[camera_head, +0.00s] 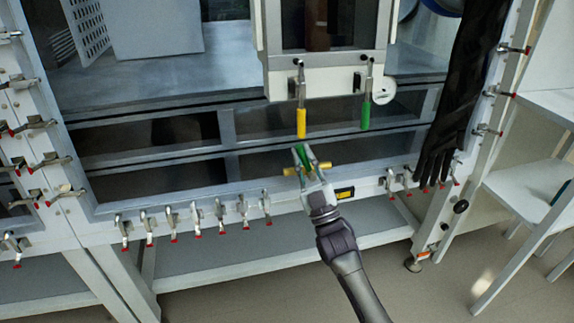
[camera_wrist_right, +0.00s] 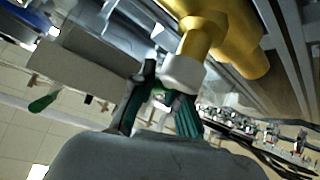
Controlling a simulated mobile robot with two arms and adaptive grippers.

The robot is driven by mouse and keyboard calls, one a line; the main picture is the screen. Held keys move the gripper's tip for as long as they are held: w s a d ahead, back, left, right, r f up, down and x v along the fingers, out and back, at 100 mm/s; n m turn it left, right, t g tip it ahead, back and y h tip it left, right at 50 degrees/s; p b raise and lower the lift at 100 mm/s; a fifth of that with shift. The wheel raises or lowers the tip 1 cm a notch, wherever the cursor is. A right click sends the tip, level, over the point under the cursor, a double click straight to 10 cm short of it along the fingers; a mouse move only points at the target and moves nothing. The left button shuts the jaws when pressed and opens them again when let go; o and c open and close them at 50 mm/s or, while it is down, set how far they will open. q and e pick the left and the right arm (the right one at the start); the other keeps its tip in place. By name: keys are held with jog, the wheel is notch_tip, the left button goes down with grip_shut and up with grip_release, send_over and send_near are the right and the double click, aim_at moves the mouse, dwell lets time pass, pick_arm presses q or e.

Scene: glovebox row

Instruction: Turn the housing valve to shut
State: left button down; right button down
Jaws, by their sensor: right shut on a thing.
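The housing valve with its yellow crosswise handle (camera_head: 321,166) sits low on the front frame of the glovebox in the head view. My right gripper (camera_head: 304,158) reaches up to it from below and partly hides its middle. In the right wrist view, the large yellow parts (camera_wrist_right: 240,45) fill the top, with a pale piece below them. The dark green fingers of the right gripper (camera_wrist_right: 160,97) are close around that pale piece and shut on the valve. The exact contact is partly hidden. My left gripper is not in view.
A yellow upright handle (camera_head: 301,123) and a green one (camera_head: 365,112) hang just above, under the white-framed door. Several red-tipped clamps (camera_head: 196,218) line the lower frame. A black glove (camera_head: 452,100) hangs at the right, by a white shelf (camera_head: 525,185).

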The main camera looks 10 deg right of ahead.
jog(key=m+h, duration=0.2)
jog(key=shift+d+m+t, duration=0.2)
jog(key=shift+m+t, duration=0.1)
jog(key=shift+t, duration=0.1)
jog(key=m+h, duration=0.1)
jog(key=h, duration=0.1)
jog(key=m+h, duration=0.2)
jog(key=shift+d+r+t, duration=0.1)
jog(key=shift+d+t, duration=0.2)
jog(key=shift+d, duration=0.1)
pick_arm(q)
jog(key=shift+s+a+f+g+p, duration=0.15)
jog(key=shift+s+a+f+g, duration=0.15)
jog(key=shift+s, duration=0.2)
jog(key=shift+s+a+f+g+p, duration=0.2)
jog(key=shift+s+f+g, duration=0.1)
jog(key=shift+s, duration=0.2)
pick_arm(e)
jog(key=shift+w+d+m+h, duration=0.1)
jog(key=shift+d+m+h, duration=0.1)
jog(key=shift+m+h, duration=0.7)
jog(key=shift+s+d+m+h, duration=0.1)
jog(key=shift+d+m+h, duration=0.05)
jog(key=shift+m+h, duration=0.75)
jog(key=shift+w+d+m+h, duration=0.1)
jog(key=shift+d+m+h, duration=0.1)
jog(key=shift+m+h, duration=0.65)
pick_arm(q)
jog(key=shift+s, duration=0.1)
